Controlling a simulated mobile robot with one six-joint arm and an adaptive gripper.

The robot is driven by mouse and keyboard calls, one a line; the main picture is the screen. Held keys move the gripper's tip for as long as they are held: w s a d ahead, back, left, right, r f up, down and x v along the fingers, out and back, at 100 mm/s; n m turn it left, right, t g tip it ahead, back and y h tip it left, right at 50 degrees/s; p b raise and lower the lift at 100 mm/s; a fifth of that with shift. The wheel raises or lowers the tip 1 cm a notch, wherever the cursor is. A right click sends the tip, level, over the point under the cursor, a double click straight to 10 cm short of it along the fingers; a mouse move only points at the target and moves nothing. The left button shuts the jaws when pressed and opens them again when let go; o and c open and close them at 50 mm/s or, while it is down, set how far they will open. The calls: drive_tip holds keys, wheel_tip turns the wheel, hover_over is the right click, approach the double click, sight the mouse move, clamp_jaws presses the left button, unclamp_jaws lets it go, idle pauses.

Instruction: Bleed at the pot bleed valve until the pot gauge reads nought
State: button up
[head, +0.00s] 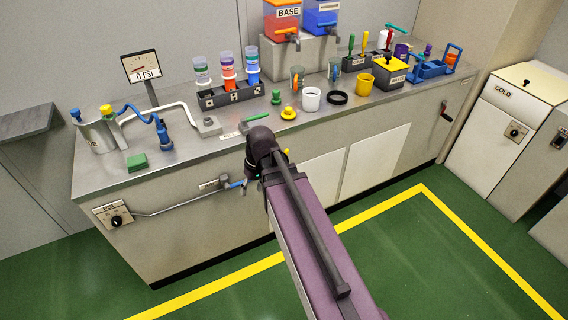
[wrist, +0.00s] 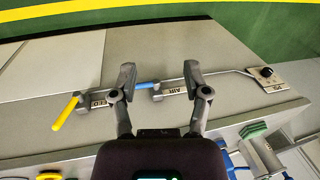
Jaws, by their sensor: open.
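The gauge (head: 140,66) on a post at the back left of the bench shows 0 PSI. The bleed valve has a yellow handle (wrist: 65,113) on the bench front, and its label is partly hidden by my left finger. That handle stands out at an angle from its body. A blue handle (wrist: 146,86) of the AIR valve lies between my fingers in the picture, in line with the pipe; I cannot tell whether anything touches it. My gripper (wrist: 160,75) is open and empty in front of the panel. In the head view my arm hides most of it.
A pipe runs along the bench front to a regulator box with a black knob (wrist: 268,77). A steel pot (head: 97,135) with a blue hose stands at the bench's left end. A green-handled valve (head: 256,117) is near the front edge. The green floor before the bench is clear.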

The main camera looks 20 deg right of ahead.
drive_tip(key=w+d+f+n+t+y+b, duration=0.35)
drive_tip(key=w+d+f+y+b, duration=0.65)
drive_tip(key=b, duration=0.7)
drive_tip(key=w+d+f+n+t+y+b, duration=0.1)
drive_tip(key=w+d+f+n+t+b, duration=0.1)
drive_tip(key=d+b, duration=0.5)
drive_tip(key=w+d+f+n+t+y+b, duration=0.2)
drive_tip(key=d+b, duration=0.4)
drive_tip(key=d, duration=1)
drive_tip(key=shift+w+d+n+t+b, duration=0.4)
drive_tip(key=shift+w+n+t, duration=0.2)
drive_tip(key=shift+t, duration=0.15)
drive_tip(key=shift+a+f, duration=0.1)
drive_tip(key=shift+a, duration=0.15)
drive_tip(key=x, duration=1.3)
drive_tip(key=shift+w+a, duration=0.2)
clamp_jaws()
